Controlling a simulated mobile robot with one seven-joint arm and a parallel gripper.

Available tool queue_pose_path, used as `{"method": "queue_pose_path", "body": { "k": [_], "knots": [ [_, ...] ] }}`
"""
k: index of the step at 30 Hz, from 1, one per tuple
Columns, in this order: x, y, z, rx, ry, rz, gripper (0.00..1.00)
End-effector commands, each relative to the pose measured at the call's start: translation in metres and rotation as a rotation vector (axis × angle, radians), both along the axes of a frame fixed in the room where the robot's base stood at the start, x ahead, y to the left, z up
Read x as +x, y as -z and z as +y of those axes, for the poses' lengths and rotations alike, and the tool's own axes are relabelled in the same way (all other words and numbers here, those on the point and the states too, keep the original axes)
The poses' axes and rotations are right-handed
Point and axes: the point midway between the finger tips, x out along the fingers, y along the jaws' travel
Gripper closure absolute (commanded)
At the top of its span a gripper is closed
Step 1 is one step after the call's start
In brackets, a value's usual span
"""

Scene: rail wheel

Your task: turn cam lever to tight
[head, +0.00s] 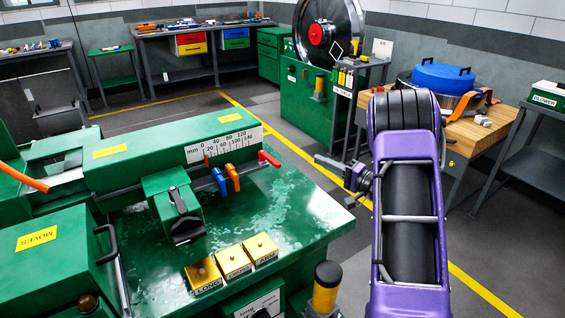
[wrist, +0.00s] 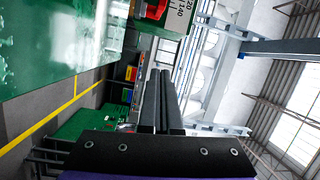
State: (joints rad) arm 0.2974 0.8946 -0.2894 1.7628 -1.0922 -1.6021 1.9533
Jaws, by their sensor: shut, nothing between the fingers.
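A black lever (head: 179,204) sits on a green block on the green machine, below the millimetre scale (head: 222,145). It looks like the cam lever, but I cannot read a tight mark. Small red (head: 269,159), blue (head: 219,181) and orange (head: 233,177) levers stand along the scale. My gripper (head: 322,160) is right of the machine's bench top, apart from all the levers. In the wrist view its two dark fingers (wrist: 161,80) are together and empty. The red lever (wrist: 155,9) and the end of the scale show at the top there; the black lever does not.
Three yellow-topped blocks (head: 233,262) sit at the front of the green bench top (head: 290,205). A black-and-yellow post (head: 326,287) stands by its front right corner. A wooden table (head: 462,141) with a blue-lidded drum (head: 443,79) is behind my arm. Open floor lies beyond the bench.

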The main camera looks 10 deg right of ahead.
Motion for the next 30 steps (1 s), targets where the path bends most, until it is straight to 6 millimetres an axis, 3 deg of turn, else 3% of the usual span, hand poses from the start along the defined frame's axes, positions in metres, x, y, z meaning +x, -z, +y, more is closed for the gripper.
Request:
{"method": "queue_pose_path", "body": {
  "k": [5, 10, 23, 30],
  "knots": [
    [-0.016, 0.011, -0.009, 0.086, -0.051, 0.129, 1.00],
    [-0.009, 0.012, 0.000, 0.097, -0.059, 0.148, 1.00],
    [0.055, 0.012, 0.060, 0.094, -0.060, 0.144, 1.00],
    [0.040, 0.011, 0.088, 0.094, -0.059, 0.146, 1.00]
  ]
}}
